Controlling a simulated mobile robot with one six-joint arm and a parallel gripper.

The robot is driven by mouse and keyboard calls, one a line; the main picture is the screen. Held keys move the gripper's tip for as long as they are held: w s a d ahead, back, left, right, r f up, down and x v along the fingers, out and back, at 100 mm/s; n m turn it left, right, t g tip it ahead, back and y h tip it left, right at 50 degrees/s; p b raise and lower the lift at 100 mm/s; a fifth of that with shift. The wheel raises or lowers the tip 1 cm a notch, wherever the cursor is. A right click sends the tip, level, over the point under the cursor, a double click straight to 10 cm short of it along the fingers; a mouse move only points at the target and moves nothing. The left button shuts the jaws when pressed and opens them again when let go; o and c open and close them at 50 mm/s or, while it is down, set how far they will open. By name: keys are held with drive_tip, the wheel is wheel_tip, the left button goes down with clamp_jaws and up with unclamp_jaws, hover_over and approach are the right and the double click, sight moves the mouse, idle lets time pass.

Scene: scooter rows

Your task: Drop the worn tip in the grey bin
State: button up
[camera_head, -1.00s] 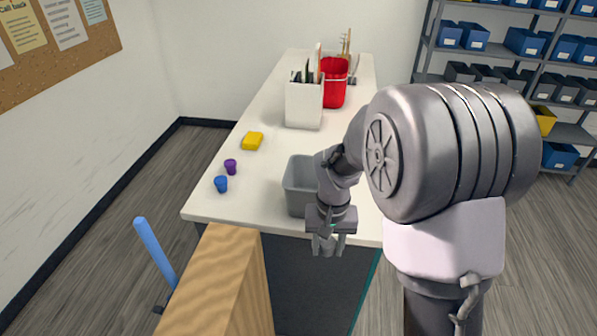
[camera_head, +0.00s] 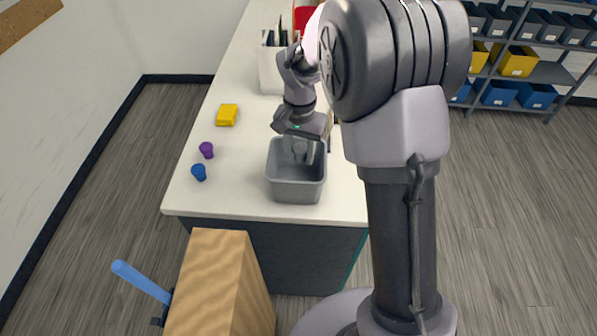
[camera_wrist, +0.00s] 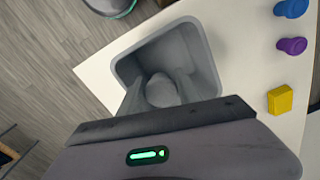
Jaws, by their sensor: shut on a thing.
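The grey bin (camera_head: 296,191) stands open-topped on the white table near its front edge. It also shows in the wrist view (camera_wrist: 208,58). My gripper (camera_head: 300,156) points down over the bin's opening, towards its back side. In the wrist view my gripper (camera_wrist: 160,92) has its two fingers closed on a rounded grey thing, the worn tip (camera_wrist: 161,88). The tip appears over the bin's inside; how high it is above the floor of the bin I cannot tell. In the head view the tip is small and hard to make out between the fingers.
A blue piece (camera_head: 199,172), a purple piece (camera_head: 206,150) and a yellow block (camera_head: 227,115) lie on the table left of the bin. A white holder (camera_head: 270,70) stands behind. A wooden block (camera_head: 220,285) is in front, beside a blue handle (camera_head: 140,281).

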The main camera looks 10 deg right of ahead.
wheel_tip(320, 180, down, 3)
drive_tip(key=shift+f+b, duration=0.2)
drive_tip(key=shift+b, duration=0.7)
drive_tip(key=shift+r, duration=0.1)
drive_tip(key=o, duration=1.4)
wheel_tip(320, 180, up, 18)
drive_tip(key=f+p, duration=0.1)
drive_tip(key=p, duration=0.4)
hover_over(300, 160)
drive_tip(key=shift+w+d+r, duration=0.1)
drive_tip(key=shift+w+r, duration=0.15)
drive_tip(key=shift+w, duration=0.15)
